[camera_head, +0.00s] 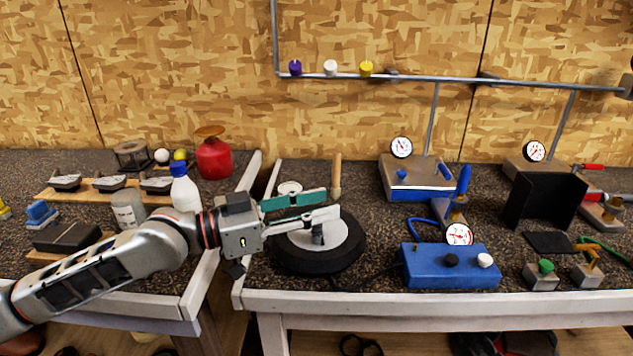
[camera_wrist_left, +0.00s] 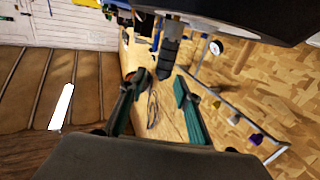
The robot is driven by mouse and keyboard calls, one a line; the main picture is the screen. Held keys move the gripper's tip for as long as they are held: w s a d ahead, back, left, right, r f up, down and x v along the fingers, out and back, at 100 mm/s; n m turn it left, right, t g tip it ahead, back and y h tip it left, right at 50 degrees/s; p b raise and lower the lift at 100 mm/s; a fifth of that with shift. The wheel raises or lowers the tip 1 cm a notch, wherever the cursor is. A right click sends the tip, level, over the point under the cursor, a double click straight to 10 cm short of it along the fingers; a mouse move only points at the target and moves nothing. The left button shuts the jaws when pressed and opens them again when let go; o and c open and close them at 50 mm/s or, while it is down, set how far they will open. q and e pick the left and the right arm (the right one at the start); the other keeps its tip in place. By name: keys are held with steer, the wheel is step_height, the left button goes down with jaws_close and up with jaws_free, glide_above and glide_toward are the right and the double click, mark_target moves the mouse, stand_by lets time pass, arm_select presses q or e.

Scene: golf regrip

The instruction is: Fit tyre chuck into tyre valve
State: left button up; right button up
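The black tyre (camera_head: 345,262) lies flat on the workbench around a pale hub disc (camera_head: 348,238). A short grey upright piece (camera_head: 317,235) stands at the hub; I cannot tell if it is the tyre valve alone or with a chuck on it. In the left wrist view a dark ridged stem (camera_wrist_left: 168,58) shows beside the tyre, its end in the gap between the fingertips. My left gripper (camera_head: 334,204) is open above the tyre, with green-lined fingers apart. Its fingers also show in the left wrist view (camera_wrist_left: 160,82), with nothing clamped. My right gripper is out of view.
A blue box (camera_head: 450,270) with a gauge and knobs stands right of the tyre. A white bottle (camera_head: 185,190) and red flask (camera_head: 214,158) are on the left bench. Dark cable runs along the bench front.

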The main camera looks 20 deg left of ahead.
arm_select(q)
step_height(320, 180, up, 7)
steer(key=shift+r, duration=0.1)
stand_by(0.9)
